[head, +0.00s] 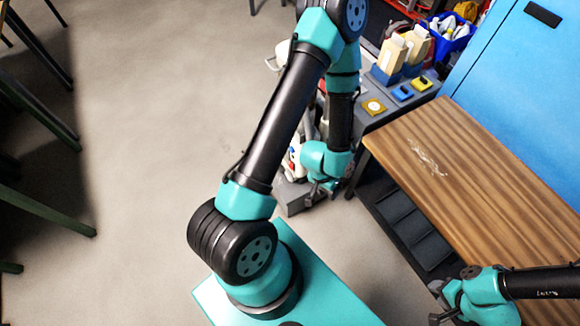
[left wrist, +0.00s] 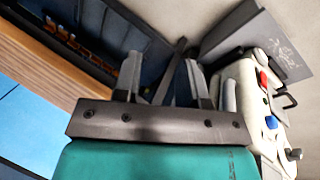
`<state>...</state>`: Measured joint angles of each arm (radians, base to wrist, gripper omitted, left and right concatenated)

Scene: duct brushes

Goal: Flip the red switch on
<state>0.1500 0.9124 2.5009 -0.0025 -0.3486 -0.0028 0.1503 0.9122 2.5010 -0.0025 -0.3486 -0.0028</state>
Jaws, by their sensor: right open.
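A red switch (left wrist: 262,79) sits on a white device (left wrist: 244,90) at the right of the left wrist view. A blue knob (left wrist: 271,122) is below it. In the head view the device (head: 296,166) is mostly hidden behind my left arm, and I cannot make out the switch's position. My left gripper (head: 320,188) points down beside the device. In the left wrist view its fingers (left wrist: 163,82) are apart with nothing held between them, and the switch is to their right. My right gripper (head: 446,302) is open and empty at the lower right, by the wooden bench.
A wooden bench (head: 470,175) with dark shelving below stands at right. Behind it a grey surface (head: 378,122) holds cartons, blue and yellow items. A blue cabinet (head: 530,80) is at the upper right. The floor (head: 150,130) at left is mostly clear, with table legs at the far left.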

